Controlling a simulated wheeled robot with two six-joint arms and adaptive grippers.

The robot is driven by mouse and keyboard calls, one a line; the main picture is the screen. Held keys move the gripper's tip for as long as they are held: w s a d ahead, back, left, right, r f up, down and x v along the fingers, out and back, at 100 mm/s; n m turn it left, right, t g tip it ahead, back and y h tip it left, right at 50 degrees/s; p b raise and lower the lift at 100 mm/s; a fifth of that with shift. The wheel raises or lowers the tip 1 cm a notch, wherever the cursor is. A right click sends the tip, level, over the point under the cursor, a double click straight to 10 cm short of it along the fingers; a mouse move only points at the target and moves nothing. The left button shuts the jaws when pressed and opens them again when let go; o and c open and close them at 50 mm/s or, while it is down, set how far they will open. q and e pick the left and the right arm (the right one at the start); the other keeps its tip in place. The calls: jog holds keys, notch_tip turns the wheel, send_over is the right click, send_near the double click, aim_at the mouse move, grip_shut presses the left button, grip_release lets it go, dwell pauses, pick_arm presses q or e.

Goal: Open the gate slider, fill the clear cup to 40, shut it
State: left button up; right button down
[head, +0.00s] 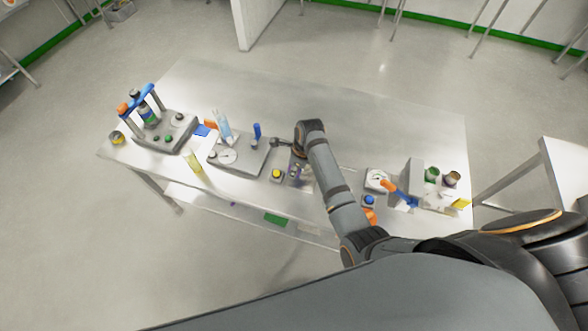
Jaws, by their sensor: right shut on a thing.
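My right gripper (295,168) hangs over the middle of the steel table, just right of a yellow-topped button box (277,175). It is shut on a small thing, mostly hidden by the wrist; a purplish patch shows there. A clear bluish upright vessel (223,127) stands on a grey unit with a round dial (227,156); I cannot tell whether it is the clear cup. A yellowish clear cylinder (194,162) stands near the front edge. I cannot pick out the gate slider with certainty. My left gripper is not in view.
A grey stand with a blue clamp bar (140,98) is at the table's left. At the right are a gauge (376,179), a blue and orange handle (399,192) and green and dark jars (432,174). The table's (400,120) back half is clear.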

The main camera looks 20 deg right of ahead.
jog(key=shift+s, duration=0.1)
jog(key=shift+s+d+p, duration=0.35)
jog(key=shift+d+p, duration=0.15)
jog(key=shift+p, duration=0.35)
jog(key=shift+f, duration=0.1)
jog(key=c, duration=1.4)
grip_release()
jog(key=shift+d, duration=0.15)
jog(key=shift+o, duration=0.2)
jog(key=shift+w+r, duration=0.1)
jog(key=shift+r, duration=3.55)
